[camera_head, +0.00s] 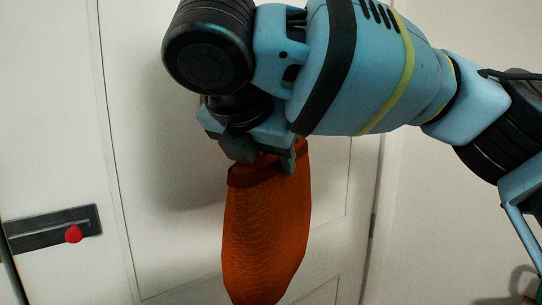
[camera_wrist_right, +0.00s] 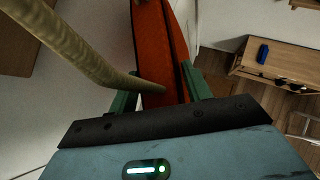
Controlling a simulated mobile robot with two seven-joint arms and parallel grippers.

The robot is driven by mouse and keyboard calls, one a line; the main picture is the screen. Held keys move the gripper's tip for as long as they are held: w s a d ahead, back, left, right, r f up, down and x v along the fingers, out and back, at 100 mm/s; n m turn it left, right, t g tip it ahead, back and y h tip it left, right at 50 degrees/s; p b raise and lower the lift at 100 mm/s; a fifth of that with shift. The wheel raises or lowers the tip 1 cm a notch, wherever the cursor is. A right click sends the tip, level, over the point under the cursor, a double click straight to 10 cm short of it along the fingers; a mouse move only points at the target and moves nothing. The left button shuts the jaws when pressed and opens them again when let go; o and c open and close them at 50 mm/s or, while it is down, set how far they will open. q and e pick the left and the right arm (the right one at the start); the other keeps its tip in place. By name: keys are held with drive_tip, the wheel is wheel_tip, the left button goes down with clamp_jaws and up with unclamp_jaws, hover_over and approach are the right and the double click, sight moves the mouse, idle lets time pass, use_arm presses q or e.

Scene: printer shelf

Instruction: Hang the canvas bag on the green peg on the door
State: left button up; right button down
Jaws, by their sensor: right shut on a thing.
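The bag (camera_head: 268,225) is orange-red with a woven texture and hangs down in front of the white door (camera_head: 160,190). My right gripper (camera_head: 265,157) is shut on the bag's top edge. In the right wrist view the bag (camera_wrist_right: 150,45) runs up from between the green fingers (camera_wrist_right: 160,97). A thick tan band (camera_wrist_right: 70,45), perhaps the bag's handle, curves across the left of that view. No green peg is visible; my right arm covers much of the upper door. My left gripper is not in view.
A dark rail (camera_head: 28,232) with a red knob (camera_head: 74,234) is on the door at left. The door's right edge and frame (camera_head: 374,205) lie right of the bag. The wrist view shows a wooden bench (camera_wrist_right: 285,62) with a blue object (camera_wrist_right: 263,54).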

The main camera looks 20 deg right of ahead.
drive_tip(key=shift+w+a, duration=0.3)
drive_tip(key=shift+w, duration=0.25)
drive_tip(key=shift+w+a+f, duration=0.2)
drive_tip(key=shift+w+f, duration=0.35)
drive_tip(key=shift+f, duration=0.35)
drive_tip(key=c, duration=1)
unclamp_jaws()
drive_tip(key=o, duration=0.5)
drive_tip(key=shift+w+a+f, duration=0.1)
drive_tip(key=shift+w+f, duration=0.1)
drive_tip(key=shift+w, duration=0.45)
drive_tip(key=v, duration=0.8)
drive_tip(key=shift+s+r, duration=0.1)
drive_tip(key=shift+s, duration=0.1)
